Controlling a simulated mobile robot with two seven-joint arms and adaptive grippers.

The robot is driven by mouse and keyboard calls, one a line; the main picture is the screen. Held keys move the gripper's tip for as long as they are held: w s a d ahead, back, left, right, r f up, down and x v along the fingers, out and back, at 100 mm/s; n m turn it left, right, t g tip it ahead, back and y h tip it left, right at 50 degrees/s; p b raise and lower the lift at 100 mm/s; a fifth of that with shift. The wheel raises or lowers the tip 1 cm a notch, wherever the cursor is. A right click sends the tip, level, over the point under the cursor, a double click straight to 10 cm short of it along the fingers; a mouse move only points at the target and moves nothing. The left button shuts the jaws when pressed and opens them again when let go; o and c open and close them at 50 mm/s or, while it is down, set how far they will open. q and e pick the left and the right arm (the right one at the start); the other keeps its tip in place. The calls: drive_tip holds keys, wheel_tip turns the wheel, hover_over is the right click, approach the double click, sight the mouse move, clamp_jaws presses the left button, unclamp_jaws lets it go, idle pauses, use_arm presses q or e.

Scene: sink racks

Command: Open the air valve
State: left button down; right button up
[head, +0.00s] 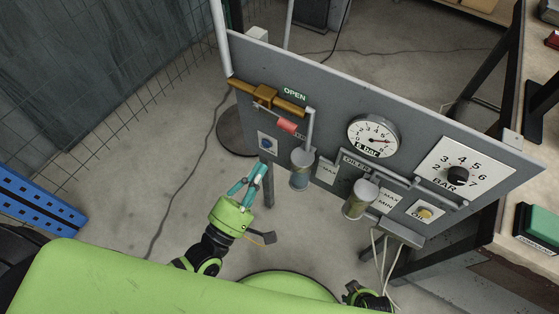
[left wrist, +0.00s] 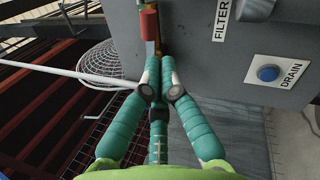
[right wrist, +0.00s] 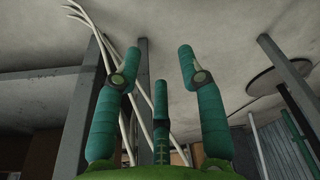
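The air valve is a brass body (head: 266,95) on a pipe at the panel's upper left, beside a green OPEN label (head: 294,94). Its red handle (head: 287,126) sits just below the body; the handle also shows at the top of the left wrist view (left wrist: 149,25). My left gripper (head: 260,170) is in front of the panel's lower left, below the red handle and apart from it. In the left wrist view its teal fingertips (left wrist: 160,68) are drawn together, with nothing seen held. My right gripper (right wrist: 186,58) has its fingers spread and empty, under the panel.
The grey panel (head: 340,95) carries a pressure gauge (head: 373,136), a BAR dial (head: 458,175), a filter bowl (head: 301,170) and an oiler bowl (head: 360,199). A blue DRAIN button (left wrist: 268,73) is close to my left gripper.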

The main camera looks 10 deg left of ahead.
sight(275, 119)
drive_tip(key=w+a+r+t+b, duration=0.1)
drive_tip(key=w+r+t+b, duration=0.15)
drive_tip(key=w+b, duration=0.7)
use_arm(q)
wheel_tip(275, 119, down, 8)
drive_tip(key=n+t+h+b, duration=0.2)
drive_tip(key=n+b, duration=0.7)
drive_tip(key=n, duration=0.3)
use_arm(e)
drive_tip(key=w+r+v, duration=0.1)
drive_tip(key=w+v, duration=0.1)
drive_tip(key=v, duration=0.5)
use_arm(q)
drive_tip(key=w+d+r+p, duration=0.3)
drive_tip(key=w+d+r, duration=0.1)
drive_tip(key=w+r, duration=0.3)
drive_tip(key=shift+w+r, duration=0.4)
drive_tip(key=shift+r, duration=0.75)
use_arm(e)
wheel_tip(275, 119, down, 6)
drive_tip(key=s+g, duration=0.1)
drive_tip(key=s, duration=0.1)
drive_tip(key=shift+g, duration=0.35)
drive_tip(key=shift+d+r, duration=0.1)
drive_tip(key=shift+d, duration=0.05)
use_arm(q)
drive_tip(key=shift+r, duration=0.1)
use_arm(e)
drive_tip(key=shift+w, duration=0.1)
